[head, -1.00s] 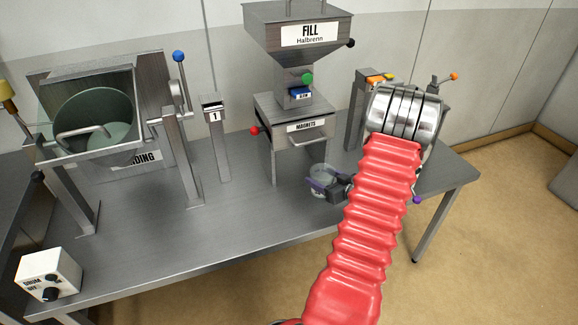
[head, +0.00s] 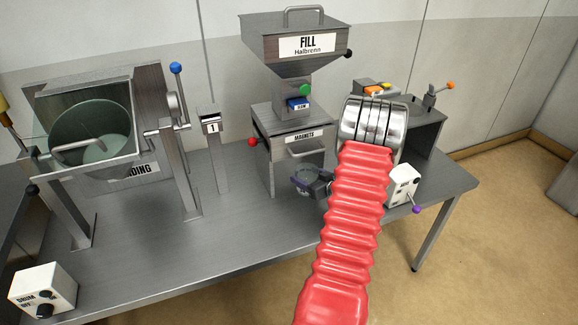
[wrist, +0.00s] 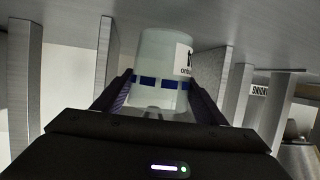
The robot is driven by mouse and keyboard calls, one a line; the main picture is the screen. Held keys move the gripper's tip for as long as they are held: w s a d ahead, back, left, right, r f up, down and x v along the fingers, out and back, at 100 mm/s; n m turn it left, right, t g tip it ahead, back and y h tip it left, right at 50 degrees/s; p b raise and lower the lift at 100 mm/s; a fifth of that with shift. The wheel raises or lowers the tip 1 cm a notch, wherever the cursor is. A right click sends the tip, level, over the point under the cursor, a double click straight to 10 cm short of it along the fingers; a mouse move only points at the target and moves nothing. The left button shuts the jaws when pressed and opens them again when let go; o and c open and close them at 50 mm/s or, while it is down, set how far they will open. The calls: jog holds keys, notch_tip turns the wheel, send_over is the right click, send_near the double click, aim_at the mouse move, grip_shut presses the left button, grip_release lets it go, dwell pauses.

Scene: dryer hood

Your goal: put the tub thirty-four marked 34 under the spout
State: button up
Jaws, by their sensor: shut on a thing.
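My gripper (head: 312,182) is shut on a pale, translucent tub (head: 306,184) at the right front of the fill stand, below its magnets drawer. In the wrist view the tub (wrist: 162,62) sits between both fingers (wrist: 160,92) and has a blue band and a white label. The label is cut off, so I cannot read its number. The fill hopper (head: 305,44) stands above the magnets housing (head: 292,125). The spout itself is not clear to see, and I cannot tell whether the tub is directly under it.
The stand's metal legs (wrist: 103,65) rise on both sides of the tub in the wrist view. A white control box (head: 402,184) with a purple-tipped lever is right of my arm. A tilted drum (head: 92,130) and a post marked 1 (head: 212,150) stand left. The front bench (head: 225,235) is clear.

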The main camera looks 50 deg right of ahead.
jog(key=w+d, duration=0.1)
jog(key=w, duration=0.4)
jog(key=w+d, duration=0.1)
jog(key=w, duration=0.1)
jog(key=shift+w+d, duration=0.15)
jog(key=shift+d, duration=0.15)
jog(key=shift+w, duration=0.35)
jog(key=shift+w+d, duration=0.25)
jog(key=shift+w, duration=0.35)
jog(key=shift+w+d, duration=0.2)
jog(key=shift+w, duration=0.4)
jog(key=shift+w+d+f, duration=0.15)
jog(key=shift+w+f, duration=0.1)
jog(key=shift+f, duration=0.45)
jog(key=shift+f, duration=0.15)
jog(key=o, duration=1)
jog(key=shift+o, duration=0.2)
